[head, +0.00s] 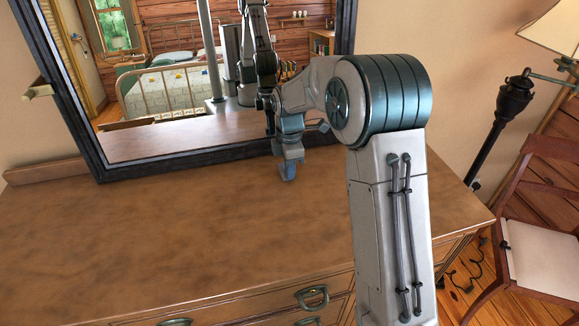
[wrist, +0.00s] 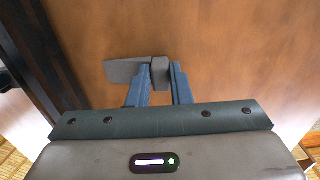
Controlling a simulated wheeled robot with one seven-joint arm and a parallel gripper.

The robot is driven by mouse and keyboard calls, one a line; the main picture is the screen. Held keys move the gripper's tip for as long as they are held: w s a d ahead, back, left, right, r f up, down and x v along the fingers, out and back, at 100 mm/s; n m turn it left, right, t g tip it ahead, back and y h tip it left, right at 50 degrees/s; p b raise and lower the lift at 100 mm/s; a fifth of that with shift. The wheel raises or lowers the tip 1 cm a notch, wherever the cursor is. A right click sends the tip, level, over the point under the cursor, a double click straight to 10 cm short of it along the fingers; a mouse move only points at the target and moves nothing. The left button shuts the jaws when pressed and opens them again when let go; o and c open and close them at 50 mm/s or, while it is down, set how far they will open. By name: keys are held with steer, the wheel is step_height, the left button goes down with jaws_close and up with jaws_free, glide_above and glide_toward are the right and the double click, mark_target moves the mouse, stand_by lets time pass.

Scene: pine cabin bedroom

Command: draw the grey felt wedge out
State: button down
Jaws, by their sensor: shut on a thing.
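The grey felt wedge (wrist: 125,71) shows in the wrist view as a flat tapered piece with a thicker block at its right end. My gripper (wrist: 161,76) is shut on the block end, with one blue finger on each side. The tapered part sticks out to the left of the fingers, toward the dark mirror frame (wrist: 50,62). A strip of brown wood shows between the wedge's left end and the frame. In the head view my gripper (head: 289,172) is low over the dresser top (head: 180,230), close to the mirror's bottom edge. I cannot make out the wedge there.
The large dark-framed mirror (head: 200,158) leans at the back of the dresser and reflects a bed and my arm. The dresser top is bare at left and front. A lamp (head: 513,95) and a wooden chair (head: 535,200) stand to the right.

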steer(key=shift+r+p, duration=2.15)
steer(key=shift+r, duration=0.85)
steer(key=shift+f, duration=0.1)
